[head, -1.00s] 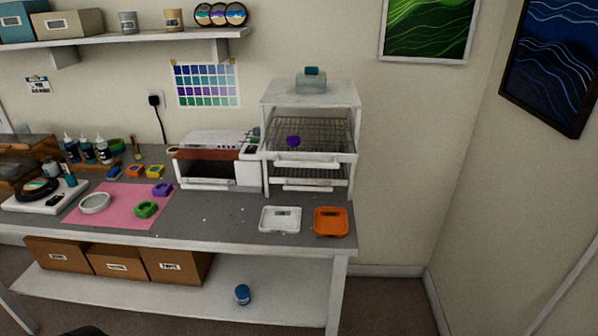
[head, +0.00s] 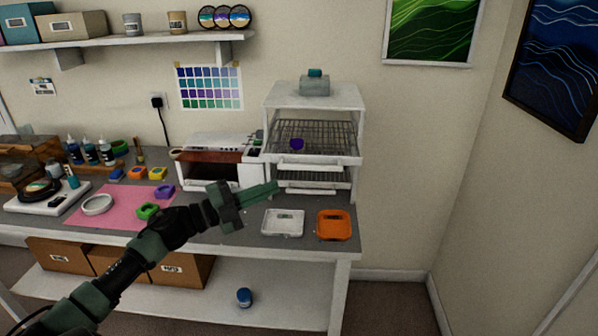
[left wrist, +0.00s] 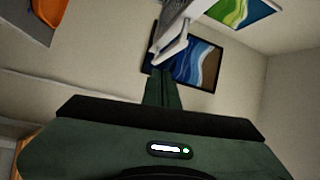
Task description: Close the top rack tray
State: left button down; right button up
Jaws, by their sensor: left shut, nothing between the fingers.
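A white rack cabinet (head: 312,94) stands at the right end of the bench. Its top rack tray (head: 336,160) is a wire shelf with a white front bar and handle; it sticks out toward me, past the lower tray (head: 325,184). A small purple piece (head: 297,144) sits on the top tray. My left gripper (head: 275,188) is shut and empty, in front of and a little below the top tray's handle, apart from it in the head view. In the left wrist view the shut fingers (left wrist: 163,90) point toward a white handle (left wrist: 172,50). My right gripper is out of view.
A white tray (head: 283,229) and an orange tray (head: 334,231) lie on the bench in front of the rack. A white and red oven-like box (head: 210,172) stands left of it. A pale block with a teal top (head: 315,87) sits on the cabinet.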

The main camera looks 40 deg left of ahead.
pick_arm(q)
jog(key=w+d+r+m+g+h+p, duration=0.2)
jog(key=w+d+m+g+h+p, duration=0.1)
jog(key=w, duration=0.4)
jog(key=shift+w+d+r+m+g+p, duration=0.4)
jog(key=shift+m+g+p, duration=0.3)
jog(key=shift+m+p, duration=0.55)
jog(key=shift+s+f+h, duration=0.1)
jog(key=shift+s+h, duration=0.05)
jog(key=shift+h, duration=0.15)
